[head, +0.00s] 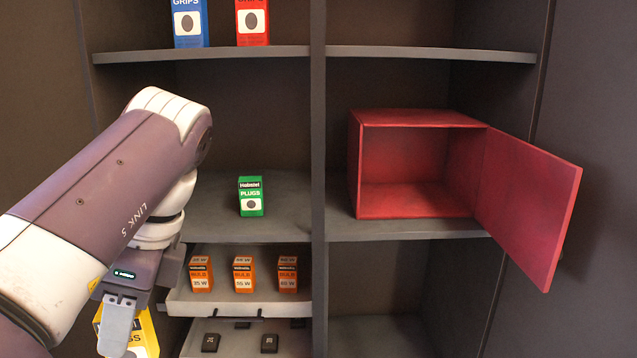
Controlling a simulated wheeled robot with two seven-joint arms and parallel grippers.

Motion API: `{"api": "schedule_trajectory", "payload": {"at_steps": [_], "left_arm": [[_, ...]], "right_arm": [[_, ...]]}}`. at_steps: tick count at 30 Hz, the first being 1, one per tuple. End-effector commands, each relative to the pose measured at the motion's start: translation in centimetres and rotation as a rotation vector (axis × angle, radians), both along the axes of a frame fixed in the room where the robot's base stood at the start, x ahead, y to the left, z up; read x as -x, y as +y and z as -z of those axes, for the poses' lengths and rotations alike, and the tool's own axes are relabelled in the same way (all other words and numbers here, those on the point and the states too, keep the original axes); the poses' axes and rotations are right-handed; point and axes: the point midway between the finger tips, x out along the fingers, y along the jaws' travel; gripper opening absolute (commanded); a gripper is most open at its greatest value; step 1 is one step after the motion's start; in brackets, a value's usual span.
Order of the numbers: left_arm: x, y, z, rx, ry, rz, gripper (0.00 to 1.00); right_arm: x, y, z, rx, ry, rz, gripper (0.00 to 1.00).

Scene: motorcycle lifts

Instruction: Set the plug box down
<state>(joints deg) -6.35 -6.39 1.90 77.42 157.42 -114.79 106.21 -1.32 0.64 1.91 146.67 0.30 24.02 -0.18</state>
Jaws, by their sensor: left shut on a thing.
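My left gripper (121,325) is low at the left of the head view, shut on a yellow box (143,338). The finger covers part of this box, and the picture's bottom edge cuts it off; only the end of its lettering shows. A green box marked PLUGS (251,196) stands upright on the left middle shelf (283,212). My left gripper is below and to the left of the green box, apart from it. My right gripper is not in view.
Orange bulb boxes (243,275) stand in a pulled-out tray (240,306) below the shelf. A lower tray (286,352) holds small dark items. A red open cabinet (415,212) with its door (528,200) swung out fills the right shelf. Shelf room is free beside the green box.

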Motion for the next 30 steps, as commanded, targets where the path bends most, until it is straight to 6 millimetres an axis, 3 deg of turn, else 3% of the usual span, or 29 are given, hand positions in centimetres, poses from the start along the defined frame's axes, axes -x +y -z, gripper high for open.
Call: {"api": "schedule_trajectory", "payload": {"at_steps": [8, 11, 16, 21, 24, 30], "left_arm": [[-8.7, -1.6, 6.2, -0.001, 0.011, -0.123, 0.03], [-11.9, -2.5, 10.2, -0.001, 0.014, -0.172, 0.03], [-15.9, -3.9, 19.1, -0.002, 0.015, -0.251, 0.03], [-16.8, -4.8, 28.0, -0.003, 0.013, -0.304, 0.03], [-16.1, -5.0, 32.1, -0.001, 0.009, -0.313, 0.03], [-14.3, -4.9, 36.8, -0.002, 0.008, -0.31, 0.03]], "right_arm": [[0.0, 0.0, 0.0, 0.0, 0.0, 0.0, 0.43], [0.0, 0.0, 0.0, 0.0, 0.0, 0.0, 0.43], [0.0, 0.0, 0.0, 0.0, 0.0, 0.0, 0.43], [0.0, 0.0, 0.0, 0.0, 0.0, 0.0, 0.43], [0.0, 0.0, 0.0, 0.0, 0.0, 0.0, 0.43], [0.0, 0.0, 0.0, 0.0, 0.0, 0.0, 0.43]]}}
